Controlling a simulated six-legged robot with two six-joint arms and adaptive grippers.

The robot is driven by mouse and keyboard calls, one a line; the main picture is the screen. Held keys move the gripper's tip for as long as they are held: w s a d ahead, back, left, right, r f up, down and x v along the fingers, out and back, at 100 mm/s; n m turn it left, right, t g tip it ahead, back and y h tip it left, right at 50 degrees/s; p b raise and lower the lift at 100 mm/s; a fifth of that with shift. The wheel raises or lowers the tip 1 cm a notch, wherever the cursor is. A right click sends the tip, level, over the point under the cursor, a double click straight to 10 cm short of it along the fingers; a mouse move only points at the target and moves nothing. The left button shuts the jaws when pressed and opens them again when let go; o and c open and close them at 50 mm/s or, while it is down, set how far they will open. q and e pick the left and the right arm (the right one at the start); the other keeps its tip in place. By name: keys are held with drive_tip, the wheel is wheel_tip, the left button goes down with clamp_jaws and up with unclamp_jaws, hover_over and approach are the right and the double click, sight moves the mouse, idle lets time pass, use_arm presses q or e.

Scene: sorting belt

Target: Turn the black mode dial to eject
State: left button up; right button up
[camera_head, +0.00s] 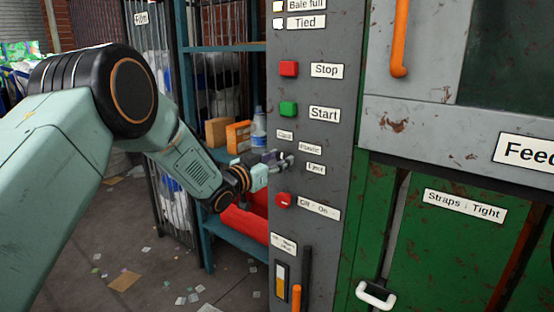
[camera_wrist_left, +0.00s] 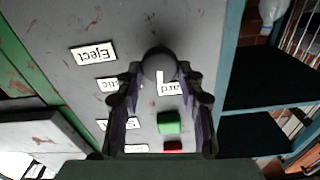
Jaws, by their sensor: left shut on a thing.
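The black mode dial (camera_wrist_left: 159,64) is a round dark knob on the grey panel, between the fingertips in the left wrist view. My left gripper (camera_head: 286,162) is shut on it, with a finger on each side. My right gripper is not in view.
A red Stop button (camera_head: 289,69) and green Start button (camera_head: 288,109) are above the dial. A red switch (camera_head: 284,200) is below, and a lever with an orange end (camera_head: 297,296) lower down. A blue shelf (camera_head: 234,239) with boxes and a bottle stands left of the panel.

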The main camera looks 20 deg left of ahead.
use_arm(q)
drive_tip(key=m, duration=0.5)
drive_tip(key=shift+d, duration=0.15)
drive_tip(key=m+b, duration=0.1)
drive_tip(key=m, duration=1.2)
drive_tip(key=shift+m, duration=0.5)
drive_tip(key=o, duration=1.2)
drive_tip(key=shift+w+f+b, duration=0.15)
drive_tip(key=shift+f+b, duration=0.1)
drive_tip(key=shift+b, duration=0.05)
drive_tip(key=shift+c, duration=0.2)
